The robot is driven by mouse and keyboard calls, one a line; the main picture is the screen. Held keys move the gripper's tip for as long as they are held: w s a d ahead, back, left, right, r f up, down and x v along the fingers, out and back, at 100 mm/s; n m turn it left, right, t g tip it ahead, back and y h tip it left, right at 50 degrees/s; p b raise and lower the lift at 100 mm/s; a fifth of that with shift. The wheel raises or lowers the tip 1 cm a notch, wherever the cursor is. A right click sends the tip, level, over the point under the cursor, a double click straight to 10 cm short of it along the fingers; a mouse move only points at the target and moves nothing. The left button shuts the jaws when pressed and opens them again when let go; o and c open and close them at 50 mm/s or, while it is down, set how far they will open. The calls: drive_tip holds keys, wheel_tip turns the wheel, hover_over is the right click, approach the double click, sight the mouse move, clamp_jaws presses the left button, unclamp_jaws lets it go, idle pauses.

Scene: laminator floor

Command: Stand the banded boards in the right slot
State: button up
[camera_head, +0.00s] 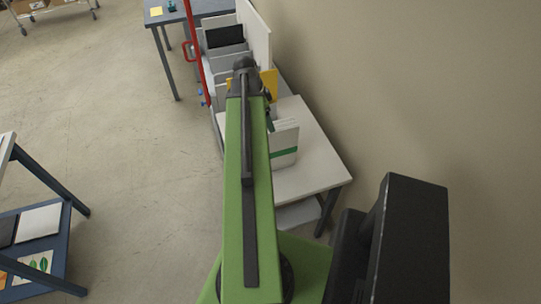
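The banded boards (284,136) are a white stack with a green band low around it. A slotted rack (228,62) with grey dividers stands beyond; a black board (224,36), a tall white board (256,36) and a yellow piece (270,84) show there. My arm covers part of the rack, so I cannot tell which slot is the right one. My gripper (270,116) is mostly hidden beside the far end of my arm, close to the boards; its fingers are not clear.
A red rail (196,52) runs along the left of the rack. A blue-grey table (188,12) stands at the back. A blue shelf unit (42,226) with flat sheets is at left. A wall closes the right side. Open floor (110,110) lies at left.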

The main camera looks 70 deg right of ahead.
sight(272, 135)
drive_tip(key=b+x, duration=0.3)
drive_tip(key=x, duration=0.1)
drive_tip(key=shift+f, duration=0.4)
drive_tip(key=shift+s+r, duration=0.1)
drive_tip(key=b+x, duration=0.4)
drive_tip(key=x, duration=0.1)
drive_tip(key=shift+a+b, duration=0.3)
drive_tip(key=shift+b, duration=0.1)
drive_tip(key=shift+f+b, duration=0.3)
clamp_jaws()
